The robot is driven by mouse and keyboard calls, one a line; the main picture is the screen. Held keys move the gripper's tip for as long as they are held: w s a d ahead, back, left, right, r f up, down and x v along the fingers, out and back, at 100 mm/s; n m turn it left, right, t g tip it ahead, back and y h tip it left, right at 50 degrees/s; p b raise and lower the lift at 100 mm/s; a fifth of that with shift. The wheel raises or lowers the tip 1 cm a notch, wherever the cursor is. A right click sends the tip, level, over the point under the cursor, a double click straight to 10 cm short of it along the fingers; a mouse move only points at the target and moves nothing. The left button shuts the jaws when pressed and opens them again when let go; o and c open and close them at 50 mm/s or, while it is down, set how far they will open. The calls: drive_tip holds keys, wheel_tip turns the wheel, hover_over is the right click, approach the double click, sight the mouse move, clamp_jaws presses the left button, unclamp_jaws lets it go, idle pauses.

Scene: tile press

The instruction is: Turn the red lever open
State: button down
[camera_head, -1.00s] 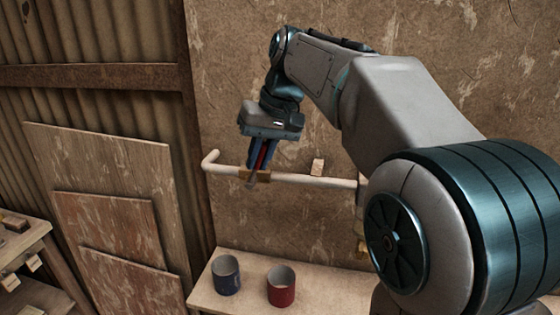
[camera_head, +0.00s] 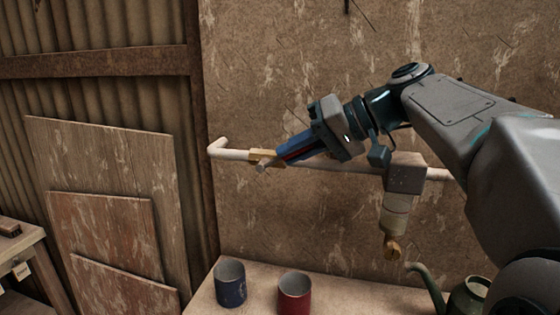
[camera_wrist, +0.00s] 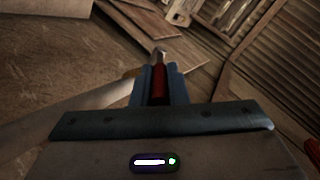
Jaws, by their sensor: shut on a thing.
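A pale pipe (camera_head: 232,154) runs along the wall with a brass valve (camera_head: 260,156) on it. The red lever (camera_head: 298,153) shows as a thin strip between the fingers of my gripper (camera_head: 284,155). The lever leans far to the right of the valve, close to the line of the pipe and tilted slightly up. My gripper is shut on it and reaches in from the right. In the wrist view, the red lever (camera_wrist: 159,84) lies between the blue fingers; they hide most of its sides.
A blue mug (camera_head: 230,284) and a red mug (camera_head: 294,294) stand on the bench (camera_head: 335,290) below. A green watering can (camera_head: 467,295) is at lower right. A grey block with a hanging brass-tipped fitting (camera_head: 396,215) sits on the pipe. Wooden boards (camera_head: 110,180) lean at left.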

drive_tip(key=shift+f, duration=0.2)
idle(0.3)
drive_tip(key=c, duration=1.4)
unclamp_jaws()
drive_tip(key=shift+c, duration=0.2)
drive_tip(key=p+v, duration=0.1)
drive_tip(key=v, duration=1.3)
drive_tip(key=shift+f, duration=0.2)
drive_tip(key=shift+d, duration=0.1)
